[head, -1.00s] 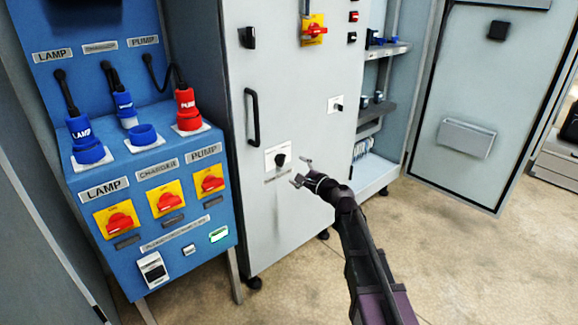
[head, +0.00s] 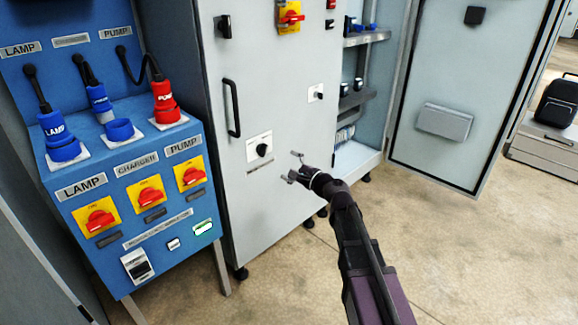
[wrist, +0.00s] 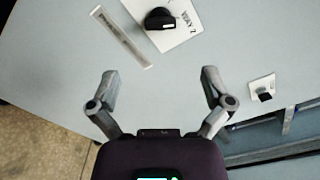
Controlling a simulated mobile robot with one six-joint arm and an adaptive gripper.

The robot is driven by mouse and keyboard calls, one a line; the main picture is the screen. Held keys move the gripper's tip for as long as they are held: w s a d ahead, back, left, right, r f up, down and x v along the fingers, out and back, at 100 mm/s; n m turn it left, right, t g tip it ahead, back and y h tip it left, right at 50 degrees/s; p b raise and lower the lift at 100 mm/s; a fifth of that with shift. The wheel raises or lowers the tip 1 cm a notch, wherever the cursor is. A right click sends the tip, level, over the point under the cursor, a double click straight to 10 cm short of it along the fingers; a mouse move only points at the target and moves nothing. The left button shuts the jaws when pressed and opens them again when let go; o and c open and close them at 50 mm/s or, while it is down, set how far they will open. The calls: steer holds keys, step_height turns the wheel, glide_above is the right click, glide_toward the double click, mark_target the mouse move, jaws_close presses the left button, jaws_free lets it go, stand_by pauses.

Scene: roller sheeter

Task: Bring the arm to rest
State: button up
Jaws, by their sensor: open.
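My gripper (head: 295,168) is open and empty. In the head view its two fingers stand apart in front of the grey cabinet door (head: 272,95), to the lower right of a black rotary knob on a white plate (head: 262,149). In the wrist view the spread fingers of my gripper (wrist: 162,95) frame bare grey door. The black knob (wrist: 159,18) shows at the top, beyond the fingertips, apart from them. My dark arm reaches up from the bottom of the head view.
A blue panel (head: 205,240) with plugs and red-yellow switches stands at left. A black door handle (head: 232,107) is above the knob. A smaller knob (head: 318,93) sits to its right. An open cabinet door (head: 440,75) stands at right. The floor (head: 450,245) at lower right is clear.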

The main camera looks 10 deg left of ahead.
steer(key=s+d+f+n+g+h+p, duration=0.1)
steer(key=s+d+f+n+g+h, duration=0.6)
steer(key=s+d+f+n, duration=0.5)
steer(key=s+d+f+n+g+h+p, duration=0.1)
steer(key=s+d+f+g+h, duration=0.1)
steer(key=s+d+h, duration=0.35)
steer(key=s+d+f+n+g+h, duration=0.1)
steer(key=s+d+f+g+h, duration=0.15)
steer(key=s+d, duration=0.55)
step_height(320, 180, up, 38)
steer(key=w+d+p, duration=0.2)
steer(key=p, duration=3.6)
steer(key=shift+w+y, duration=0.15)
steer(key=shift+y, duration=0.25)
steer(key=shift+t, duration=0.25)
